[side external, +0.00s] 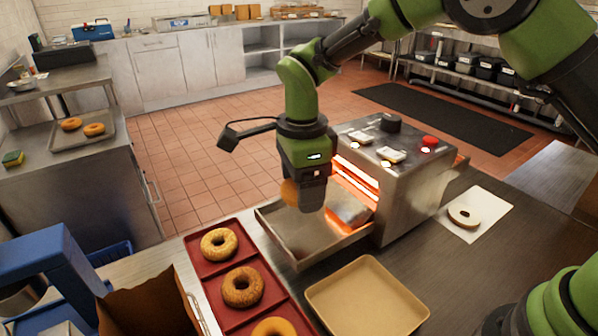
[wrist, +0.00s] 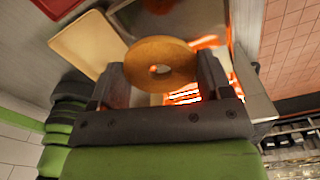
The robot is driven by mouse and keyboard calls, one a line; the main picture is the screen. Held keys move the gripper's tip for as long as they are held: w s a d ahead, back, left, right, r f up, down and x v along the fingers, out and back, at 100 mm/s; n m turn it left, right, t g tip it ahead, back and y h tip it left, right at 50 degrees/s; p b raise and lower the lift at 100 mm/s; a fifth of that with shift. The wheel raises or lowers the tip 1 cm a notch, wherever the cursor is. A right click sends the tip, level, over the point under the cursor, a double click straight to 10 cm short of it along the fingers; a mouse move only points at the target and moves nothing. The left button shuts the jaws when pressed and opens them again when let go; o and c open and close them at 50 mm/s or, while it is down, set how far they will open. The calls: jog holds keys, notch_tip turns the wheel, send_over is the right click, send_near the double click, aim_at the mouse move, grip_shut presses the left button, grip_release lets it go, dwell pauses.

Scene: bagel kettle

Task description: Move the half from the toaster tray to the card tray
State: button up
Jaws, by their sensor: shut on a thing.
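My gripper (side external: 308,203) is shut on a toasted, golden-brown bagel half (side external: 289,192). It holds the half on edge above the metal toaster tray (side external: 284,228), in front of the glowing toaster (side external: 400,190). In the wrist view the half (wrist: 140,62) sits between both fingers, with its hole showing. My fingers hide part of it in the side view. The tan card tray (side external: 365,300) lies empty on the counter, nearer the camera than the toaster tray. It also shows at upper left in the wrist view (wrist: 85,42).
A red tray (side external: 257,313) with several bagels lies left of the card tray. A white sheet (side external: 492,219) with a pale bagel half is right of the toaster. A brown paper bag (side external: 150,305) and a blue machine (side external: 45,260) stand at lower left.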

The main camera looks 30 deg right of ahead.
jog(key=s+f+n, duration=0.2)
jog(key=s+f, duration=0.3)
jog(key=s, duration=0.1)
jog(key=n, duration=0.2)
send_over(364, 312)
notch_tip(364, 312, down, 2)
jog(key=shift+w+f, duration=0.1)
jog(key=shift+f, duration=2.85)
jog(key=o, duration=0.9)
jog(key=shift+o, duration=0.2)
notch_tip(364, 312, up, 7)
